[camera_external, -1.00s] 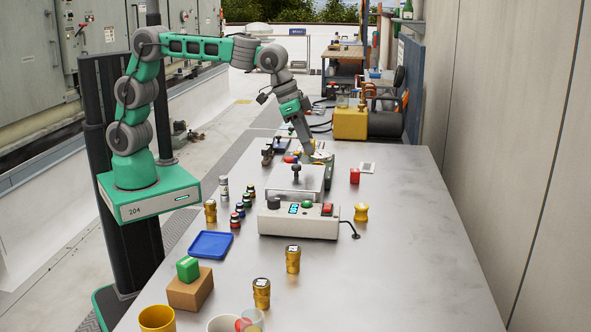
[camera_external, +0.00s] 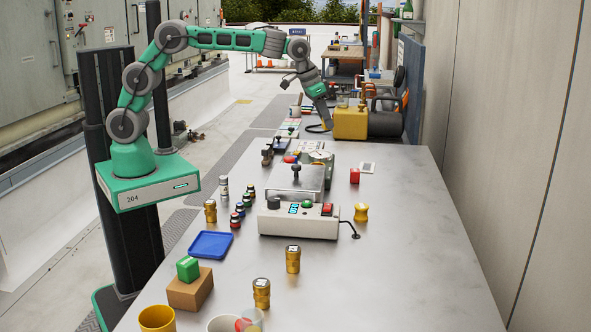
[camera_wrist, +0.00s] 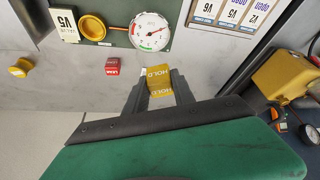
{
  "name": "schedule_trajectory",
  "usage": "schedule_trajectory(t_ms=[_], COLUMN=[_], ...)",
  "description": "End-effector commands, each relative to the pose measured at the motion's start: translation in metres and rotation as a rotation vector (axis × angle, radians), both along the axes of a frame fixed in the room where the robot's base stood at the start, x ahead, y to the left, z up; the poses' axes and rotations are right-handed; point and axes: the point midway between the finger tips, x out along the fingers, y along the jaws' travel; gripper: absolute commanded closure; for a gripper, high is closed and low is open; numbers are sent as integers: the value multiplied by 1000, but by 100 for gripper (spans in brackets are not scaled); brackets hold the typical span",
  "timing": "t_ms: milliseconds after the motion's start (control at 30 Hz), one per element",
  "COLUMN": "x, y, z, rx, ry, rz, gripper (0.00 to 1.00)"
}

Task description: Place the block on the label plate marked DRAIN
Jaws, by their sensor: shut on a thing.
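My gripper (camera_wrist: 158,96) is shut on a yellow block (camera_wrist: 158,73) with HOLD written on its faces, seen in the wrist view between the two dark fingers. In the external view my gripper (camera_external: 327,124) hangs over the far end of the workbench, left of the yellow machine; the block is too small to make out there. No plate that I can read as DRAIN shows. White label cards (camera_wrist: 232,12) with V-number markings lie at the top right of the wrist view.
A red block (camera_wrist: 113,67), a round gauge (camera_wrist: 150,32) and a yellow spool-shaped piece (camera_wrist: 21,67) are in the wrist view. The yellow machine (camera_external: 350,123) stands close right of my gripper. The bench's right side (camera_external: 410,220) is clear.

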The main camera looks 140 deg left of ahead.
Motion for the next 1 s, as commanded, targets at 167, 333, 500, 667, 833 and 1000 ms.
schedule_trajectory(t_ms=[167, 333, 500, 667, 833, 1000], x=[19, 42, 60, 73, 79, 81], y=[27, 58, 82, 100, 108, 111], z=[-12, -28, -54, -79, -90, -106], rx=[-3, -2, -4, -1, 0, -4], ry=[3, 1, 3, 1, 1, 4], rz=[8, 9, 9, 9, 9, 8], gripper=[100, 100, 100, 100, 100, 100])
